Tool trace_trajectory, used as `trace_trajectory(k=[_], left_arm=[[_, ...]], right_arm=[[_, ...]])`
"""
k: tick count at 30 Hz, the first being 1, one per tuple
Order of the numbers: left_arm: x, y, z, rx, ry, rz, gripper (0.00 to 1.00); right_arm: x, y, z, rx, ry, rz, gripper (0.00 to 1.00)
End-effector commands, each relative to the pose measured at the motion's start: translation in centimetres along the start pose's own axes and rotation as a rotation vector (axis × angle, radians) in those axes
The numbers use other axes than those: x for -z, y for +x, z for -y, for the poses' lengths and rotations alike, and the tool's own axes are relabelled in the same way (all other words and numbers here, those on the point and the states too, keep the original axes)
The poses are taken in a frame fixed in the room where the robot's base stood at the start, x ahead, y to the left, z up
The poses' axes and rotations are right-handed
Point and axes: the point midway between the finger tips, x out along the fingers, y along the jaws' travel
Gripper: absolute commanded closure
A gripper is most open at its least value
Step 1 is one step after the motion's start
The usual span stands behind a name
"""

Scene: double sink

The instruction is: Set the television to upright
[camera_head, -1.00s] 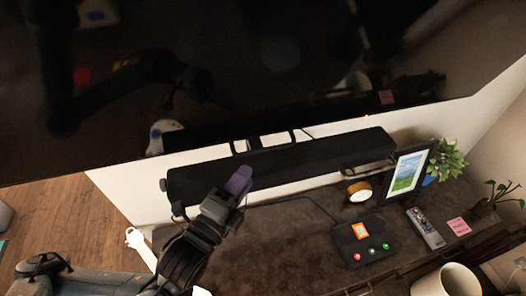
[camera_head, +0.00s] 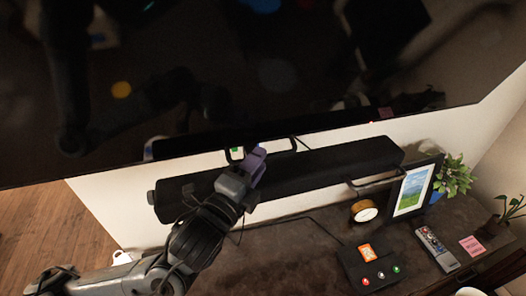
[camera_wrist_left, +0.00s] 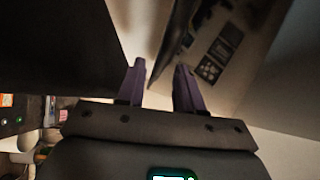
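The television (camera_head: 280,75) is a large dark glossy screen filling the top of the head view. It reflects my arm and objects from the room. Its lower edge hangs above the black soundbar, and I cannot tell its exact tilt. My left gripper (camera_head: 256,162) is at the soundbar's middle in the picture, just below the television's lower edge. In the left wrist view its two purple fingers (camera_wrist_left: 159,85) stand apart with nothing clearly between them. A dark thin edge (camera_wrist_left: 172,45) lies just beyond the fingertips. My right gripper is not in view.
A black soundbar (camera_head: 330,167) runs below the screen. On the brown cabinet top (camera_head: 300,250) are a black box with an orange picture (camera_head: 370,268), a remote (camera_head: 436,248), a photo frame (camera_head: 412,190), a round clock (camera_head: 364,211) and plants (camera_head: 455,175). Pink notes (camera_head: 472,246) lie at right.

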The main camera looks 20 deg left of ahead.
Motion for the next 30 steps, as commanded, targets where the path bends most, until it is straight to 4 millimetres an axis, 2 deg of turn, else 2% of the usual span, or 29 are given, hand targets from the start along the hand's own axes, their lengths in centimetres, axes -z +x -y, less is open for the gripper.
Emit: trace_trajectory(k=[3, 9, 20, 27, 30], left_arm=[[0.0, 1.5, 0.2, 0.0, -0.001, 0.0, 0.64], [0.0, 2.8, 0.0, 0.0, 0.0, -0.001, 0.64], [0.1, 3.1, -0.1, 0.0, -0.001, -0.001, 0.64], [0.0, 3.0, -0.1, 0.0, -0.001, -0.001, 1.0], [0.0, 3.0, -0.1, 0.0, -0.001, -0.001, 1.0]], right_arm=[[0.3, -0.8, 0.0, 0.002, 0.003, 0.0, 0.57], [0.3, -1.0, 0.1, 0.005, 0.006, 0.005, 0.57], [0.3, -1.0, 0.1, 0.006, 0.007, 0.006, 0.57], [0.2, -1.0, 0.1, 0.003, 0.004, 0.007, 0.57], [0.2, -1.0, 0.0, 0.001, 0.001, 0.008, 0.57]])
